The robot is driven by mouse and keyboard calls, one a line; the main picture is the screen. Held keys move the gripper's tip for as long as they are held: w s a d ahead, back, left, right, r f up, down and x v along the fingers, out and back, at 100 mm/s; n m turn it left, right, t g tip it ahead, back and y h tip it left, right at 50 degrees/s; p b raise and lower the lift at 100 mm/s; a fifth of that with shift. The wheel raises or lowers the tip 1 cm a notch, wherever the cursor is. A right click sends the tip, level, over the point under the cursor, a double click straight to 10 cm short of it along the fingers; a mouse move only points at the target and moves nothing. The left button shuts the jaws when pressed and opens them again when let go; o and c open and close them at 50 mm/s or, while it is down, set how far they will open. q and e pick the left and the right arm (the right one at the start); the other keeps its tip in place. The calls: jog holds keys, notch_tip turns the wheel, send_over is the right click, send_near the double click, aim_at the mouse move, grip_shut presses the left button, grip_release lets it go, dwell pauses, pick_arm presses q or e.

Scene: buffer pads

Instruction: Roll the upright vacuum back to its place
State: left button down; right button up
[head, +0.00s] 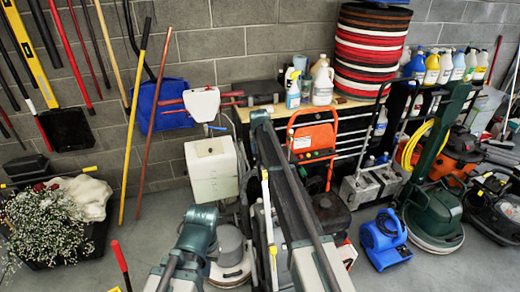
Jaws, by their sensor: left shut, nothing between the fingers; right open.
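I cannot pick out the upright vacuum with certainty. A grey upright floor machine with a canister (230,243) and a round pale base stands on the floor just right of my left arm. A dark upright body with a white and yellow stick in front (268,225) stands between my arms, partly hidden by my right arm. My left arm reaches forward at the lower middle, and my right arm stretches further toward the workbench. No fingers of either gripper can be made out; the arm links hide what lies beyond them.
A green floor buffer (434,215), a blue blower (385,240) and an orange vacuum (458,160) stand at right. A stack of red, white and black pads (368,50) sits on the workbench. A planter (60,220) is at left. Some floor is clear at lower right.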

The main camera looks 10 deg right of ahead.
jog(key=p+v, duration=1.2)
jog(key=v, duration=0.1)
jog(key=shift+r+p, duration=0.35)
jog(key=shift+s, duration=0.1)
jog(key=s+a+f+n+g+b, duration=0.1)
jog(key=s+a+f+b, duration=0.3)
jog(key=s+f+b, duration=0.4)
jog(key=s+a+f+n+g+b, duration=0.2)
jog(key=s+f+b, duration=0.6)
jog(key=s, duration=1.5)
jog(key=s+a+f+n+g+b, duration=0.1)
jog(key=s+a+f+b, duration=0.6)
jog(key=s, duration=0.8)
notch_tip(320, 180, down, 2)
jog(key=shift+s+f+n+g+b, duration=0.2)
jog(key=shift+n+g+b, duration=0.1)
jog(key=shift+n+b, duration=0.1)
jog(key=shift+w+a, duration=0.1)
jog(key=shift+a, duration=0.05)
